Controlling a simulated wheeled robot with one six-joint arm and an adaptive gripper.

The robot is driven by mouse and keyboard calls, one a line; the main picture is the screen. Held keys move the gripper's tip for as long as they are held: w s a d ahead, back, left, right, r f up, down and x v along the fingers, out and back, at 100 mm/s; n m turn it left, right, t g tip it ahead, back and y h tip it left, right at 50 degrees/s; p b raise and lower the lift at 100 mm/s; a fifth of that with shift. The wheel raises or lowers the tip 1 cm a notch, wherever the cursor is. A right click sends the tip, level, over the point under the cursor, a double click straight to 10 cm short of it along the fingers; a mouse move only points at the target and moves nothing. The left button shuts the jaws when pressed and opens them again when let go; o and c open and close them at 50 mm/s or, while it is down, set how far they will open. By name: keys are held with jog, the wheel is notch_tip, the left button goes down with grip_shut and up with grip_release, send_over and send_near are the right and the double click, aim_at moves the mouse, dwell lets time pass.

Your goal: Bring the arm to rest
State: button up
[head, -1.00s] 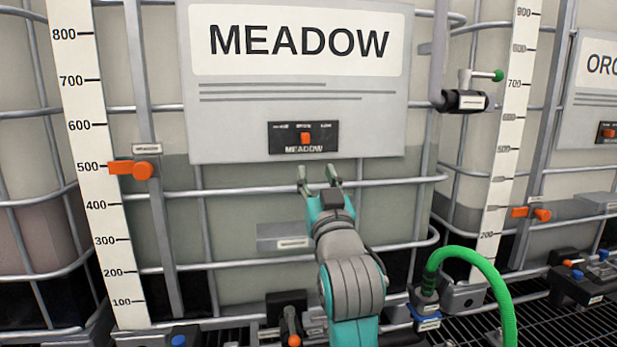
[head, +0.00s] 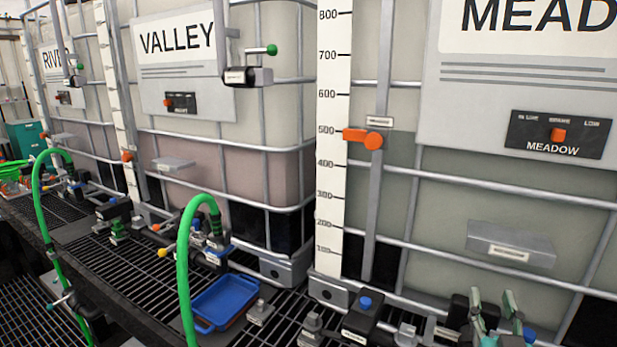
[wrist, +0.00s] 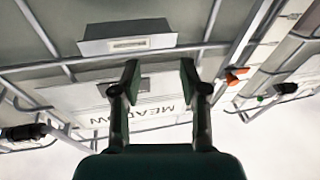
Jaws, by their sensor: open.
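My gripper (head: 494,310) shows at the lower right of the head view, low in front of the MEADOW tote. Its two fingers point up, stand apart and hold nothing. In the wrist view my gripper (wrist: 159,82) is also open, with the upside-down MEADOW placard (wrist: 95,97) beyond the fingers. The rest of my arm is mostly below the head view's edge. The MEADOW switch panel (head: 530,143) with its orange knob (head: 557,134) is above my gripper, clear of it.
A grey box (head: 511,247) sits on the tote front above my gripper. Valve fittings (head: 362,318) stand on the grating beside it. A green hose (head: 183,265) and a blue tray (head: 228,302) are further left. The VALLEY tote (head: 180,60) stands behind them.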

jog(key=s+a+f+n+g+y, duration=0.1)
jog(key=s+a+f+y, duration=0.1)
jog(key=s+a+f, duration=0.4)
jog(key=s+a+f+n+y, duration=0.15)
jog(key=s+f, duration=0.25)
jog(key=f, duration=0.4)
jog(key=s+a+f+g+y, duration=0.1)
jog(key=s+a+f, duration=0.35)
jog(key=f, duration=0.25)
jog(key=s+a+f+g+y, duration=0.1)
jog(key=s+a+f, duration=0.1)
jog(key=s, duration=0.9)
jog(key=s+a+f+g+y, duration=0.1)
jog(key=s+a+f+y, duration=0.1)
jog(key=s, duration=0.9)
jog(key=shift+s+a+f+n, duration=0.15)
jog(key=shift+s+f+n, duration=0.15)
jog(key=shift+s+n, duration=0.15)
